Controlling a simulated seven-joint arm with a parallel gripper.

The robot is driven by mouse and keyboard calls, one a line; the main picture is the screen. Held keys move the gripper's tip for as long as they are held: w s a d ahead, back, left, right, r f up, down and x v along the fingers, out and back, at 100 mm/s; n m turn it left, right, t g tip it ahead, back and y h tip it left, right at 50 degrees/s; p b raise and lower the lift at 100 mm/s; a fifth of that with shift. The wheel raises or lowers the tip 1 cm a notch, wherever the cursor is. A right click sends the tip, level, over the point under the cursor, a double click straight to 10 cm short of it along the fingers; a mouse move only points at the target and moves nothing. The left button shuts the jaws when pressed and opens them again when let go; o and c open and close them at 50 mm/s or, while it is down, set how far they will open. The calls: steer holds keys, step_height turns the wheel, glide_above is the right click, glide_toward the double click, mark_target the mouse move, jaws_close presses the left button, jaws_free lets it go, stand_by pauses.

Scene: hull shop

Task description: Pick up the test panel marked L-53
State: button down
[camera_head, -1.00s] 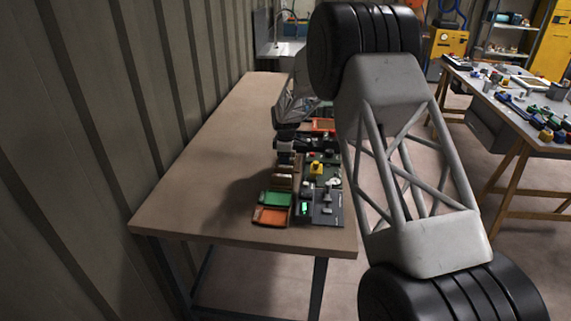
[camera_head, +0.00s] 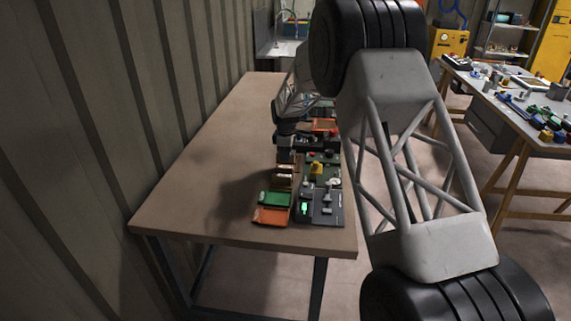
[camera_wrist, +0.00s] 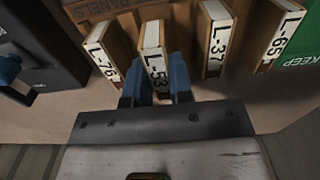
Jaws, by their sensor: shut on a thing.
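The L-53 test panel (camera_wrist: 154,45) is a thin upright board with a white edge and a black-on-white label, in the middle of the wrist view. My gripper (camera_wrist: 158,84) has a blue finger on each side of it and is shut on it. I cannot tell whether the panel is clear of its rack. Panel L-76 (camera_wrist: 101,50) stands to its left; L-37 (camera_wrist: 218,38) and L-65 (camera_wrist: 280,36) stand to its right. In the head view my gripper (camera_head: 285,156) is small and dark, over the panel row (camera_head: 284,173); the labels there are too small to read.
A brown rack marked PANELS (camera_wrist: 95,10) lies behind the panels. A dark box with a blue knob (camera_wrist: 40,50) is at left, a green KEEP tray (camera_wrist: 300,50) at right. An orange tray (camera_head: 271,216) is near the bench front. The bench's left side (camera_head: 205,180) is clear.

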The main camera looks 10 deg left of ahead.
steer(key=shift+r, duration=2.35)
steer(key=shift+s+d, duration=0.1)
